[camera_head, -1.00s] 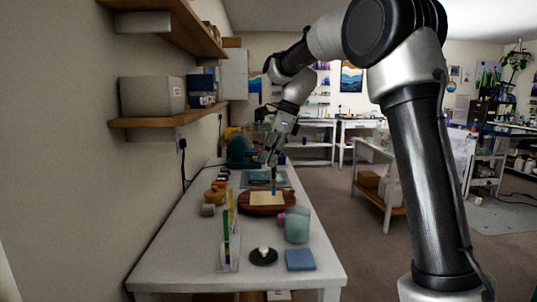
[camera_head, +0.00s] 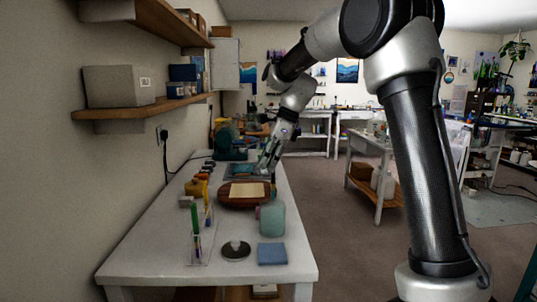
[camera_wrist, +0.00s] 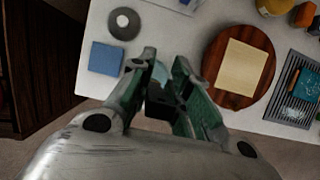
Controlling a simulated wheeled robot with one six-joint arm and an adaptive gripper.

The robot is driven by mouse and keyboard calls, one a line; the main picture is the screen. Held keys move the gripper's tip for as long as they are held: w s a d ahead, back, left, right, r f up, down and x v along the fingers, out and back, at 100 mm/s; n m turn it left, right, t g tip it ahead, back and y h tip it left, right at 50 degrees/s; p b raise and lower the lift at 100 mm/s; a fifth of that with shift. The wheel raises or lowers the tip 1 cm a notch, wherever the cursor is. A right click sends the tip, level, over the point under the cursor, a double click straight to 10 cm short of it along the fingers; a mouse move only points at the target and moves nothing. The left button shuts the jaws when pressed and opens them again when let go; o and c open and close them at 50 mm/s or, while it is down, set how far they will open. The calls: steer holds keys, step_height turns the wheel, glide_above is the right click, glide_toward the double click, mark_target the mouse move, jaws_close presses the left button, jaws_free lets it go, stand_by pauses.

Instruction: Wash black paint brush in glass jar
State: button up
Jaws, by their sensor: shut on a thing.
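The glass jar (camera_head: 271,220) is pale teal and stands near the right edge of the white table, in front of the round wooden board. In the wrist view a pale teal patch of the jar (camera_wrist: 160,71) shows between the fingertips, mostly hidden by the fingers. My gripper (camera_head: 265,168) is above the table's right side, beyond the jar in the head view. In the wrist view my gripper (camera_wrist: 163,72) is shut on a dark thing, seemingly the black paint brush (camera_wrist: 165,104). Its tip is hidden, and the brush cannot be made out in the head view.
A round wooden board (camera_head: 230,202) with a cream sheet lies behind the jar. In front are a blue square (camera_head: 272,254), a dark disc (camera_head: 236,250) and a clear rack (camera_head: 200,250) with upright coloured brushes. Shelves (camera_head: 150,108) jut from the left wall.

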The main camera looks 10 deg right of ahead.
mark_target(272, 182)
step_height(272, 182, down, 9)
stand_by(0.8)
steer(key=shift+f, duration=0.45)
stand_by(0.5)
